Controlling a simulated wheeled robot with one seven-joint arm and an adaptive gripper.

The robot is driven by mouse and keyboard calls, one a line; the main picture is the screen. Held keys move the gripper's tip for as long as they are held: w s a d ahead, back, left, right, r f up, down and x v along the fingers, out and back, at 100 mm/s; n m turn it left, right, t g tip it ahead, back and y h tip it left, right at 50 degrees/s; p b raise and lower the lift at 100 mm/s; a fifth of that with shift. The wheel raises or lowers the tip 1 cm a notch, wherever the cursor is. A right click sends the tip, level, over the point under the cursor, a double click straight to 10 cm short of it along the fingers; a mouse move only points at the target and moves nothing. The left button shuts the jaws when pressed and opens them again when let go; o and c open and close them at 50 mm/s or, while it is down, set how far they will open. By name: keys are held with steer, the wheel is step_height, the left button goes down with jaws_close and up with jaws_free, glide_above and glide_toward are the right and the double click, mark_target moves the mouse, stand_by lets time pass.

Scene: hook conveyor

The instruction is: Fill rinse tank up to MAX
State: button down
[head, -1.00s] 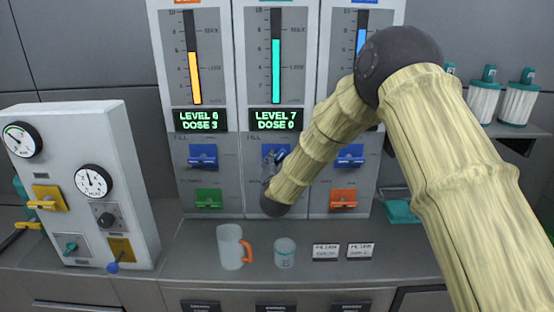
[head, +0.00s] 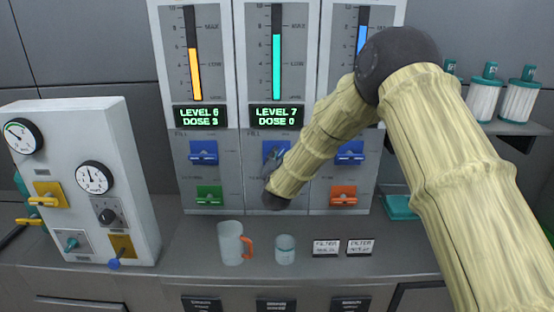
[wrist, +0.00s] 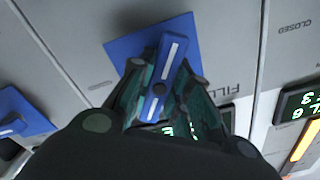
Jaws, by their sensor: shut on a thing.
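The middle tank column has a teal level bar (head: 276,70) standing a little below the MAX mark. Its display (head: 275,116) reads LEVEL 7, DOSE 0. I cannot read a label that names the rinse tank. Below the display is the blue fill valve (head: 284,147), partly hidden by my arm. My gripper (head: 270,160) is at this valve. In the wrist view my gripper (wrist: 158,90) is shut on the blue handle (wrist: 166,68), which is turned crosswise compared with the neighbouring blue handle (wrist: 12,128).
The left column has an orange bar (head: 194,74) and LEVEL 6, DOSE 3. The right column has a blue bar (head: 361,38). A jug (head: 230,243) and a cup (head: 285,250) stand on the counter below. A gauge panel (head: 75,140) stands at left.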

steer(key=shift+f, duration=0.15)
steer(key=m+b, duration=0.2)
steer(key=b, duration=0.1)
steer(key=shift+d+f, duration=0.1)
steer(key=shift+f, duration=0.05)
steer(key=m+b, duration=0.3)
steer(key=b, duration=0.1)
steer(key=shift+m+b, duration=0.3)
steer(key=shift+b, duration=0.05)
steer(key=m+b, duration=0.3)
steer(key=b, duration=0.1)
steer(key=shift+m, duration=0.3)
steer(key=shift+r+m+b, duration=0.2)
steer(key=shift+m+b, duration=0.3)
steer(key=shift+b, duration=0.2)
steer(key=shift+r, duration=0.1)
steer(key=c, duration=1.3)
jaws_free()
